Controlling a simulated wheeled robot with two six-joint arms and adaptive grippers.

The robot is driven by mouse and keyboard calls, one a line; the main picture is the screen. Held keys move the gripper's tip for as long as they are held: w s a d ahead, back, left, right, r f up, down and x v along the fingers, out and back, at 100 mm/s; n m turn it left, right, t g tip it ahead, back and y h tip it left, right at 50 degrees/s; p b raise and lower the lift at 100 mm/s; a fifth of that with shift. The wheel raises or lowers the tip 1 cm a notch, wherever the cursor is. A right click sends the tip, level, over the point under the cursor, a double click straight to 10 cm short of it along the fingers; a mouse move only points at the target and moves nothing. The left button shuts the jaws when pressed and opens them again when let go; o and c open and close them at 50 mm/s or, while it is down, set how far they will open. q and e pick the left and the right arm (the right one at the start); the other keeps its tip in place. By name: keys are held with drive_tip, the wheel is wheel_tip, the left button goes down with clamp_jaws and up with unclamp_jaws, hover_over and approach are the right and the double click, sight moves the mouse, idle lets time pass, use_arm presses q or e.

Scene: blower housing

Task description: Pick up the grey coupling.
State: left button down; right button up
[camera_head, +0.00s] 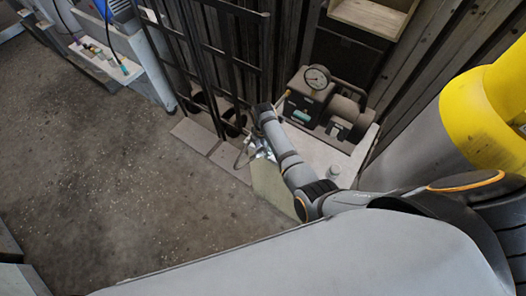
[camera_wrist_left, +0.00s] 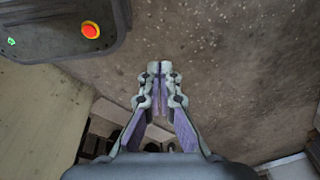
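A small light-grey round piece (camera_head: 334,171) stands on the pale bench top (camera_head: 316,152) in the head view; it may be the grey coupling, but it is too small to be sure.
A dark machine with a round gauge (camera_head: 317,77) stands at the back of the bench. Black metal racks (camera_head: 215,60) rise to its left. A yellow rounded body (camera_head: 485,105) is at the right. The concrete floor (camera_head: 100,170) at left is clear.

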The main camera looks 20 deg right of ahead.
drive_tip(key=c, duration=0.5)
clamp_jaws()
use_arm(q)
drive_tip(key=shift+s, duration=0.7)
